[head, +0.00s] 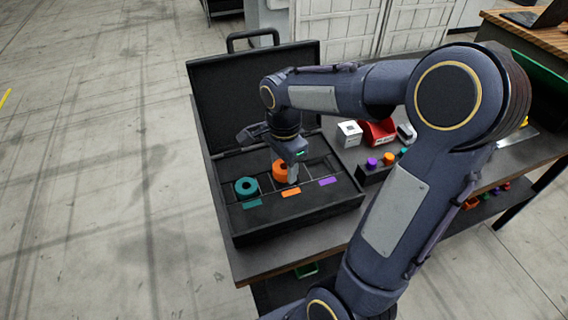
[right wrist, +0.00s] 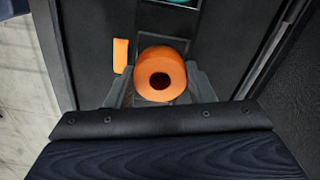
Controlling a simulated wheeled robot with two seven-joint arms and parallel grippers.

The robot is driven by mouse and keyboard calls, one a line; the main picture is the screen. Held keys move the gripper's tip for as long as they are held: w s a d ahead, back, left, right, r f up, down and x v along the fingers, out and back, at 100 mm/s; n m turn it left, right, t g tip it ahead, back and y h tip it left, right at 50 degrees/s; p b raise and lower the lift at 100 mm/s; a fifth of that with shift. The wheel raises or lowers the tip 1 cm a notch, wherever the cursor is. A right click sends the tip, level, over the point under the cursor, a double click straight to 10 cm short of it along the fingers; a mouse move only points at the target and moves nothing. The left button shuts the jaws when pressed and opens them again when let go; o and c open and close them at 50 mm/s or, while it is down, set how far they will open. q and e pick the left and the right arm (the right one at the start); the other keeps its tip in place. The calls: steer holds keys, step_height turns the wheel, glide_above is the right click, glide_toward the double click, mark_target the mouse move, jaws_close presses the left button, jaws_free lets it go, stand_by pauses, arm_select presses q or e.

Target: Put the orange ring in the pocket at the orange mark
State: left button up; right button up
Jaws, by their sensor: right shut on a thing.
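The orange ring (head: 280,171) is between the fingers of my right gripper (head: 290,174), over the middle pocket of the open black case (head: 300,222). The orange mark (head: 291,192) lies just in front of that pocket. In the right wrist view the ring (right wrist: 147,58) shows its round hole, with a finger on each side, and the orange mark (right wrist: 121,55) is to its left. I cannot tell how deep the ring sits in the pocket. My left gripper is not in view.
A teal ring (head: 246,187) sits in the left pocket by a teal mark (head: 252,203). The pocket by the purple mark (head: 327,181) looks empty. Right of the case are a dark holder (head: 372,173) with small coloured pieces, a white box (head: 349,134) and a red object (head: 378,131).

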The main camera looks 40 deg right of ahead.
steer(key=shift+f+b, duration=0.65)
steer(key=shift+f, duration=0.2)
steer(key=o, duration=1.5)
steer(key=shift+o, duration=0.2)
step_height(320, 180, up, 9)
steer(key=p, duration=0.7)
steer(key=shift+r+p, duration=0.1)
steer(key=shift+p, duration=0.3)
